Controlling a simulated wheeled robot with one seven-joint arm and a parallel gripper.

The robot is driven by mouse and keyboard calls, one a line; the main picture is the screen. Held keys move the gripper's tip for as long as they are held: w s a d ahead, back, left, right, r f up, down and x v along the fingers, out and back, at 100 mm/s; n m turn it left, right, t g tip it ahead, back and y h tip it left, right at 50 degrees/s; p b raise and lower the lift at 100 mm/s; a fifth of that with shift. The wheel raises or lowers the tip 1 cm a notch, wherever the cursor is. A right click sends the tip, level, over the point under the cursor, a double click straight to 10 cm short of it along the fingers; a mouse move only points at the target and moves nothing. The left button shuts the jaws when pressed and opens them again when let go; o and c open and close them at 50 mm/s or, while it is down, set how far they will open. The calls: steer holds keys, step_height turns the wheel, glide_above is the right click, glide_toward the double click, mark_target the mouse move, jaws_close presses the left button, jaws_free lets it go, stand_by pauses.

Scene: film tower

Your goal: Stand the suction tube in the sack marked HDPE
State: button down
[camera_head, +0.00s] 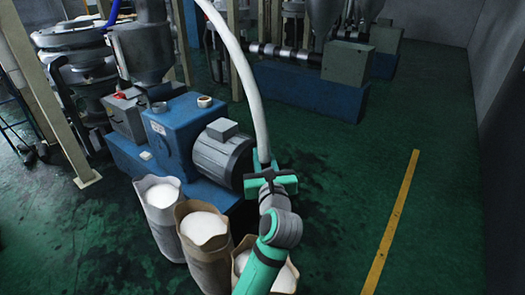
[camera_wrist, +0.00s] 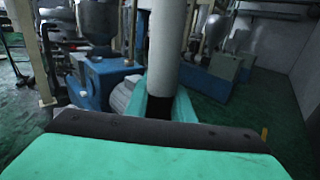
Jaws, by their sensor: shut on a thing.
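The suction tube (camera_head: 242,75) is a long pale hose that hangs down from the top of the head view. My gripper (camera_head: 264,168) is shut on its lower part, above the sacks. In the wrist view the tube (camera_wrist: 165,50) rises upright between my green fingers (camera_wrist: 168,103). Three open sacks with white contents stand at the blue machine: a whitish sack (camera_head: 161,220) at left, a tan sack (camera_head: 206,255) in the middle, and a tan sack (camera_head: 240,262) at right, partly behind my arm. I cannot read a mark on any sack.
A blue machine with a grey motor (camera_head: 222,152) stands just behind the sacks, close to my gripper. More blue machines (camera_head: 310,88) stand at the back. The green floor (camera_head: 345,180) to the right is clear, with a yellow line (camera_head: 392,218) across it.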

step_height(320, 180, down, 24)
stand_by(3.0)
steer(key=shift+f, duration=0.1)
steer(key=c, duration=1.5)
jaws_free()
steer(key=shift+o, duration=0.2)
steer(key=shift+f, duration=0.1)
steer(key=shift+s, duration=0.15)
steer(key=s+d, duration=0.1)
steer(key=s, duration=0.9)
steer(key=shift+s+d, duration=0.2)
steer(key=shift+d, duration=0.15)
